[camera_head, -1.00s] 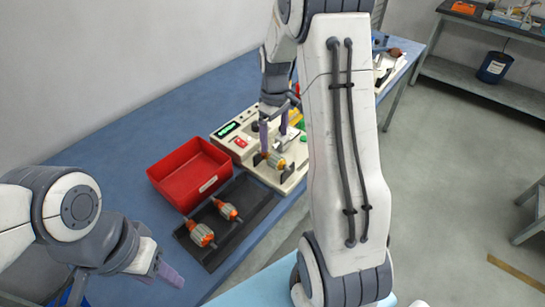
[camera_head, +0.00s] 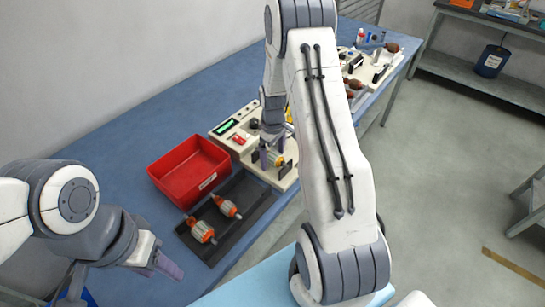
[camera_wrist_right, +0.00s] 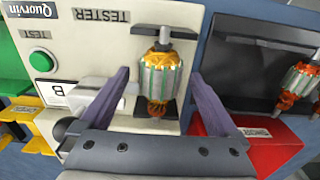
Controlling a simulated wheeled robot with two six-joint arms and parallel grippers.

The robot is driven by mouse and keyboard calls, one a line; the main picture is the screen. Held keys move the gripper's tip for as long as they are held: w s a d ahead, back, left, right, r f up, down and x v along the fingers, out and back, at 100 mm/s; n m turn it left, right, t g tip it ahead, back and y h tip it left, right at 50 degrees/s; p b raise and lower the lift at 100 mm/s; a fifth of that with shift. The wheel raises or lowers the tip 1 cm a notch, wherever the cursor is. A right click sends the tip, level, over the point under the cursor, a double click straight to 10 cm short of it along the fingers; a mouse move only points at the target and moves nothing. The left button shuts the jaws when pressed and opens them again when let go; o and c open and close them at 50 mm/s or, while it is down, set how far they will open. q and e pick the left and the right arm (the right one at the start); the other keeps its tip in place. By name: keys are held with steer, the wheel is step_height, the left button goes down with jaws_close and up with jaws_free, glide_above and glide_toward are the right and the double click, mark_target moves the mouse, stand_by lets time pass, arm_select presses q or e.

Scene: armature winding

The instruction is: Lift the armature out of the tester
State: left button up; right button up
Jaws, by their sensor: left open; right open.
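The armature (camera_wrist_right: 160,75), with orange windings and a striped core, rests in the holder of the tester (camera_wrist_right: 100,50); it also shows in the head view (camera_head: 275,159). The cream tester (camera_head: 222,142) stands on the blue table. My right gripper (camera_wrist_right: 160,85) is open, with one purple finger on each side of the armature and gaps visible between; whether either finger touches it I cannot tell. My left gripper (camera_head: 172,268) hangs open and empty over the near left of the table.
A red bin (camera_head: 190,172) stands left of the tester. A black tray (camera_head: 240,215) in front of it holds two more armatures. A green test button (camera_wrist_right: 40,61) sits on the tester. The left back of the table is clear.

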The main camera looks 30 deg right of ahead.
jaws_close()
steer(key=shift+r, duration=0.1)
